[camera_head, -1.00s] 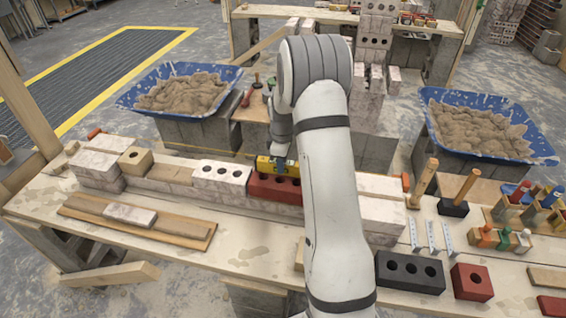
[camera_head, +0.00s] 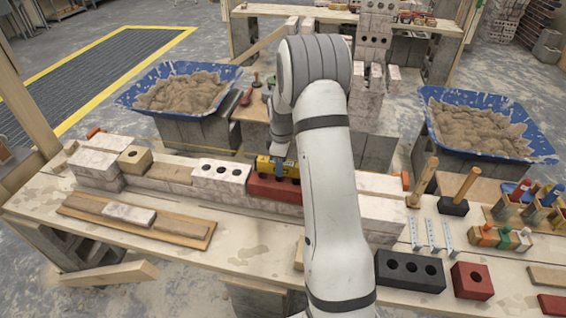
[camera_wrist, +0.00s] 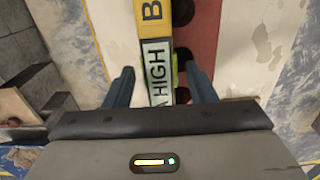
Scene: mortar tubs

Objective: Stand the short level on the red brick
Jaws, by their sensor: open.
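The short level is a yellow bar (camera_head: 264,163) with a pale panel. In the head view it appears to stand along the back part of the red brick (camera_head: 262,191), a brick with round holes. My gripper (camera_wrist: 160,75) is open, with one dark finger on each side of the level and visible gaps. In the head view my gripper (camera_head: 281,160) is at the level, partly hidden by my arm.
A white brick with holes (camera_head: 221,175) sits left of the red brick on the same row. Pale blocks (camera_head: 380,215) stand to the right. Blue mortar tubs (camera_head: 180,88) (camera_head: 478,125) stand behind on both sides. A black brick (camera_head: 410,272) lies at front right.

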